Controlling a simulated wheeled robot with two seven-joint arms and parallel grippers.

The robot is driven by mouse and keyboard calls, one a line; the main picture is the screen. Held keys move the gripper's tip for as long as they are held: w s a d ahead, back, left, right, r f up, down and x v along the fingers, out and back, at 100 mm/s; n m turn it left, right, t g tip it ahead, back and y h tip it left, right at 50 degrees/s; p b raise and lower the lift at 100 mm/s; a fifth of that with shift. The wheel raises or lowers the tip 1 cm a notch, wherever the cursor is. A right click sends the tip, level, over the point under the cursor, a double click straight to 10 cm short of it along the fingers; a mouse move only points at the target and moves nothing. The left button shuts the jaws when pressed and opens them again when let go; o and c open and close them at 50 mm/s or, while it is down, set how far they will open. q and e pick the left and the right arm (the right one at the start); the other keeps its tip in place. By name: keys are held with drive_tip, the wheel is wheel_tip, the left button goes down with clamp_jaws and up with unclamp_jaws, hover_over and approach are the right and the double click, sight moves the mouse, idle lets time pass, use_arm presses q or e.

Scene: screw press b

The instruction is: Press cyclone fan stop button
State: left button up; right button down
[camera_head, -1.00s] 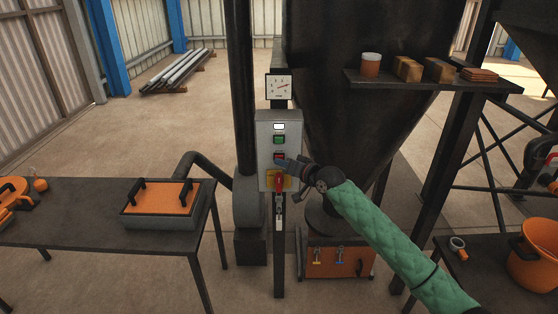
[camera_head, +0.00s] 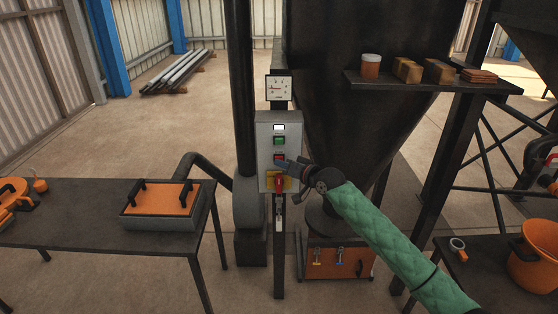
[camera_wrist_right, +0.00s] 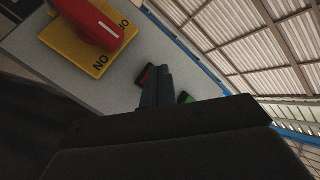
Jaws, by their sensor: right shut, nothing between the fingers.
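The grey control box (camera_head: 265,150) stands on a post in front of the dark cyclone. It has a white lamp (camera_head: 279,127), a green button (camera_head: 279,141) and a red stop button (camera_head: 278,156) below that. My right gripper (camera_head: 284,163) is shut and empty, with its tips at the red button. In the right wrist view the closed fingers (camera_wrist_right: 155,85) overlap the red button (camera_wrist_right: 145,75) and seem to touch it; part of the button is hidden. The green button (camera_wrist_right: 185,97) peeks out beyond the fingers. My left gripper is not in view.
A red handle (camera_head: 279,184) on a yellow plate (camera_wrist_right: 78,38) is just below the buttons. A gauge (camera_head: 279,88) is above the box. A table with an orange-lidded box (camera_head: 160,198) stands left. A loaded shelf (camera_head: 430,86) is at upper right.

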drive_tip(key=shift+s+p, duration=0.3)
drive_tip(key=shift+s, duration=0.3)
drive_tip(key=s+p, duration=0.3)
drive_tip(key=s, duration=0.2)
idle(0.3)
idle(0.5)
